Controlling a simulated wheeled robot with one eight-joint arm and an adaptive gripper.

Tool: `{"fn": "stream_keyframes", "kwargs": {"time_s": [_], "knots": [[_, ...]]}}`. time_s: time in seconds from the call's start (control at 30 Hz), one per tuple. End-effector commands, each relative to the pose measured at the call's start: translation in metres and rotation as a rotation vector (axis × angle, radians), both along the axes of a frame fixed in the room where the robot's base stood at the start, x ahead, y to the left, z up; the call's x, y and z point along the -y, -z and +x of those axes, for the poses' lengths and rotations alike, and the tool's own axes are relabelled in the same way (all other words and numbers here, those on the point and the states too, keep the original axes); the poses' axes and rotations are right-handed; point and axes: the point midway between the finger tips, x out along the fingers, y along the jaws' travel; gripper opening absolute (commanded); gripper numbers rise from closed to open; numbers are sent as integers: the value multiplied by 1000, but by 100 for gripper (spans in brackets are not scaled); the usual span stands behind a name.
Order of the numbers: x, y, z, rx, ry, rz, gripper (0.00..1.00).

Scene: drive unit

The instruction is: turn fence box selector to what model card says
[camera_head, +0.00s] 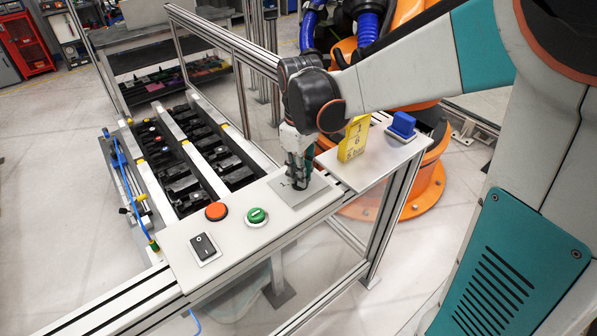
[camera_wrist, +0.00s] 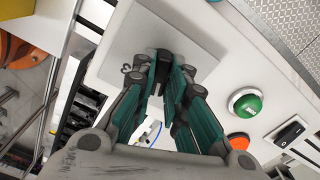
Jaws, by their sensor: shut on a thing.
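My gripper (camera_head: 299,180) points down at the grey square plate (camera_head: 314,192) on the white fence box. In the wrist view my gripper (camera_wrist: 168,78) is shut on the dark selector knob, mostly hidden between the green-padded fingers. The grey plate (camera_wrist: 198,42) shows around the fingertips, with a dark mark like a "2" beside the left finger. The other marks and the knob's pointing direction are hidden. A yellow model card (camera_head: 354,140) stands upright behind and to the right of my gripper; it bears dark print like "1" and "6", with smaller print I cannot read.
On the same box are a red-orange button (camera_head: 216,211), a green button (camera_head: 257,216) and a black rocker switch (camera_head: 203,246). A blue block (camera_head: 402,124) stands on the right end shelf. Black racks (camera_head: 180,160) lie behind at left. An orange robot stands behind.

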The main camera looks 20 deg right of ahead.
Motion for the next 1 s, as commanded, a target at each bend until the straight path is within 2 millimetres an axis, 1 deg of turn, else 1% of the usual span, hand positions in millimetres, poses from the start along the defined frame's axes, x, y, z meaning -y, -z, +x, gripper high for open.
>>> {"fn": "stream_keyframes", "kwargs": {"time_s": [0.2, 0.5, 0.7, 1.0], "knots": [[0, 0, 1, 1, -197, 0, 0], [0, 0, 0, 1, -409, 0, 0], [0, 0, 1, 1, -492, 0, 0], [0, -1, 1, 1, -538, 0, 0]]}}
